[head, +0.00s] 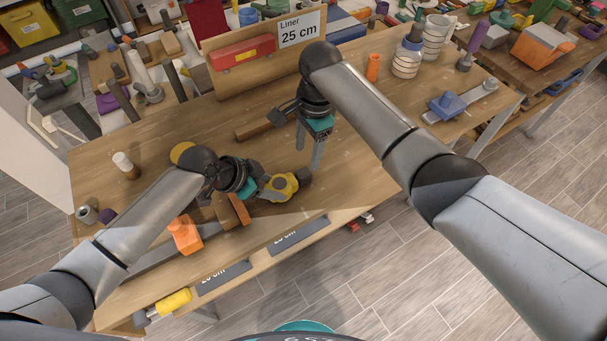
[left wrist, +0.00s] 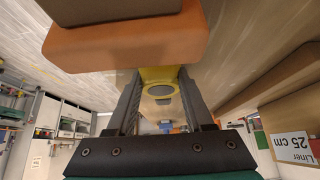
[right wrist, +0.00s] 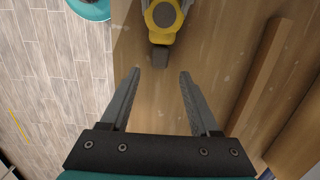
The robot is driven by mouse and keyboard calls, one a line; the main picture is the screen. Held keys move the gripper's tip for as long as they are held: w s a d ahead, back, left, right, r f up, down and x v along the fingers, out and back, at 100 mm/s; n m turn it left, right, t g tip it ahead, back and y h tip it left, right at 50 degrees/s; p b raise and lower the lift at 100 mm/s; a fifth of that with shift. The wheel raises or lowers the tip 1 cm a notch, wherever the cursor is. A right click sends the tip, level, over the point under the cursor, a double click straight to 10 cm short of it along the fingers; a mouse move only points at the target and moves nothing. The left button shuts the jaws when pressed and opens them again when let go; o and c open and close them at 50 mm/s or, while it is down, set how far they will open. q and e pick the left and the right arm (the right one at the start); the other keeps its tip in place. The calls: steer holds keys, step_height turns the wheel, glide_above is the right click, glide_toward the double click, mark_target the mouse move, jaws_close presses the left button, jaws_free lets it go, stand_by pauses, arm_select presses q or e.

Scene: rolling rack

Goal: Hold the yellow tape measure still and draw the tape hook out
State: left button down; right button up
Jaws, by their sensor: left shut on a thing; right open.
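The yellow tape measure (head: 283,185) is on the wooden bench near its front edge. My left gripper (head: 268,186) is shut on its body; the left wrist view shows the yellow case (left wrist: 158,76) between the two fingers. In the right wrist view the tape measure (right wrist: 163,18) is at the top, with a dark block-like tape hook (right wrist: 160,57) on its near side. The hook (head: 305,174) is small in the head view. My right gripper (head: 312,168) is open and empty. Its fingertips (right wrist: 160,74) point towards the hook, which lies just beyond the gap between them.
An orange-and-brown tool (head: 240,209) lies beside my left gripper and looms close in the left wrist view (left wrist: 130,48). An orange block (head: 185,235) is to its left. A dark-ended wooden bar (head: 262,125) lies behind my right gripper. Bare bench (head: 345,185) is to the right.

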mark_target(304, 172)
steer(key=shift+s+a+f, duration=0.1)
steer(key=shift+a+f, duration=0.1)
steer(key=shift+f, duration=1.65)
steer(key=shift+s+a+f, duration=0.1)
steer(key=shift+a+f, duration=0.05)
steer(key=shift+f, duration=1.65)
steer(key=shift+c, duration=0.3)
jaws_close()
steer(key=shift+o, duration=0.8)
jaws_free()
